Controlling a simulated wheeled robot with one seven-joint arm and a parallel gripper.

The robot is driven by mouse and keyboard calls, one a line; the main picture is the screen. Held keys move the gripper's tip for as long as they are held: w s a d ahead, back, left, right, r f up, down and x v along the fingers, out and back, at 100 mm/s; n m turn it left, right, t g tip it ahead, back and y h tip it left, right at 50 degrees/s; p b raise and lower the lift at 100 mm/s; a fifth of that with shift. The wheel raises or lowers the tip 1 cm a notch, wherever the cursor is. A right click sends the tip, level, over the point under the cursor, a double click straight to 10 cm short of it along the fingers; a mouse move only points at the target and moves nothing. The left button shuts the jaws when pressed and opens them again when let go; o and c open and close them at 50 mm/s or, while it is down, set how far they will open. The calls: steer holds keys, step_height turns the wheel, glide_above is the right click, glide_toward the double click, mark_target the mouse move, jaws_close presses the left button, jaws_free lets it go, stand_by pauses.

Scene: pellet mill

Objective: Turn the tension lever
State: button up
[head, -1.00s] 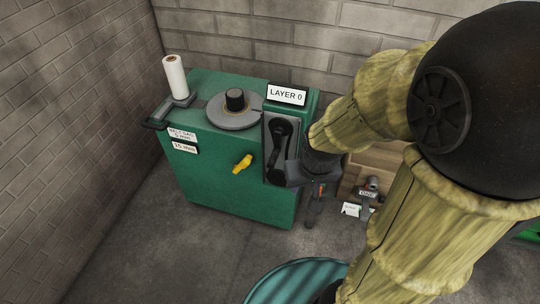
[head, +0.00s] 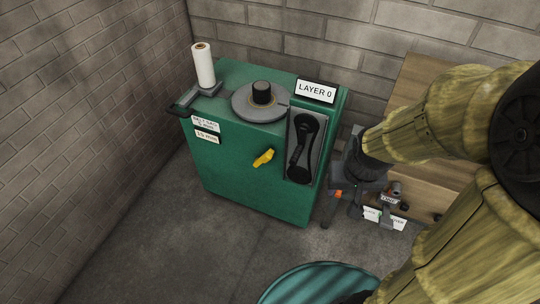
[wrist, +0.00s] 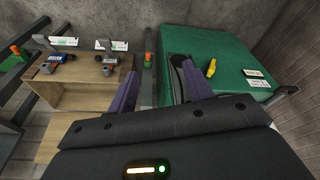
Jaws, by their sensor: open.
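A small yellow lever (head: 263,157), which looks like the tension lever, sits on the front face of the green machine (head: 230,170). It points up and to the right in the head view, and also shows in the wrist view (wrist: 211,68). A black belt loop (head: 303,147) is on the panel to its right. My gripper (head: 342,205) hangs right of the machine, apart from the lever. In the wrist view my gripper (wrist: 158,80) has its two fingers spread with nothing held between them. The lever lies outside them, beyond the right finger.
A wooden shelf (wrist: 85,85) with labelled tools stands beside the machine. A white roll (head: 203,65), a round disc (head: 262,102), a "LAYER 0" sign (head: 315,91) and belt sag labels (head: 206,125) are on the machine. Floor in front is clear, except a teal round object (head: 315,283).

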steer(key=w+a+f+t+b, duration=0.1)
steer(key=w+a+f+b, duration=0.15)
steer(key=f+b, duration=1)
steer(key=w+a+f+t+b, duration=0.1)
steer(key=w+f+b, duration=0.3)
steer(key=f+b, duration=0.8)
steer(key=w+a+f+m+t+b, duration=0.1)
steer(key=w+a+f+m+t, duration=0.25)
steer(key=w+a, duration=0.45)
steer(key=w+a+f+m+t, duration=0.2)
steer(key=w+a+f+t, duration=0.15)
steer(key=w+a, duration=0.45)
steer(key=a+f+m+t+h, duration=0.4)
steer(key=a+t+h, duration=0.1)
steer(key=a+h, duration=0.1)
steer(key=shift+s+a, duration=0.2)
steer(key=shift+a, duration=0.05)
steer(key=shift+w+m, duration=0.1)
steer(key=shift+m, duration=0.15)
